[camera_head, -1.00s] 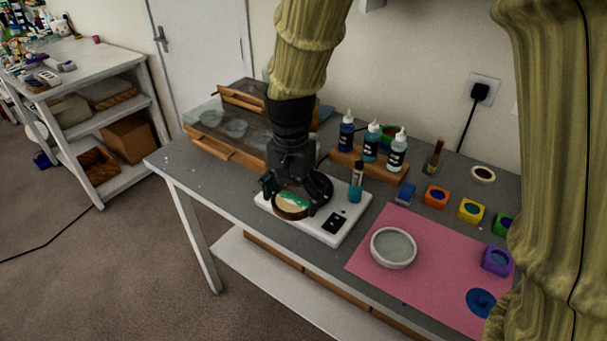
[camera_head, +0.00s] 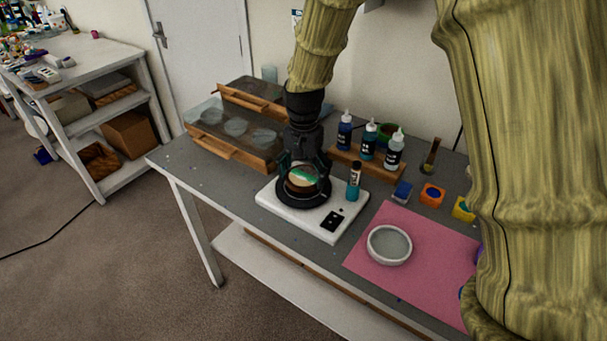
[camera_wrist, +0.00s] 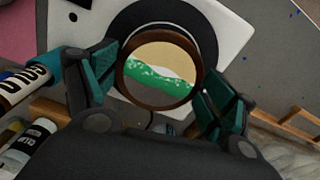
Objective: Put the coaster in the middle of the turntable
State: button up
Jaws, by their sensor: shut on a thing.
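The coaster (camera_head: 302,178) is a round disc with a brown rim and a beach picture of cream, white, green and grey. It also shows in the wrist view (camera_wrist: 160,68). My gripper (camera_head: 303,172) is shut on the coaster, one finger on each side of its rim. The turntable (camera_head: 304,199) is a black disc on a white base (camera_head: 270,200) with a small black panel. The coaster is over the turntable, tilted toward the head camera. In the wrist view the turntable (camera_wrist: 206,30) shows around and beyond the coaster. I cannot tell whether they touch.
Bottles in a wooden rack (camera_head: 367,168) stand behind. A grey dish (camera_head: 389,245) sits on the pink mat (camera_head: 430,270). A wooden-framed case (camera_head: 225,150) is at left.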

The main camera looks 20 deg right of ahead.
aim_at(303, 177)
jog(key=shift+f, duration=0.65)
jog(key=shift+f, duration=0.15)
jog(key=o, duration=1)
notch_tip(303, 177, up, 12)
jog(key=shift+r+b, duration=0.15)
jog(key=shift+b, duration=0.6)
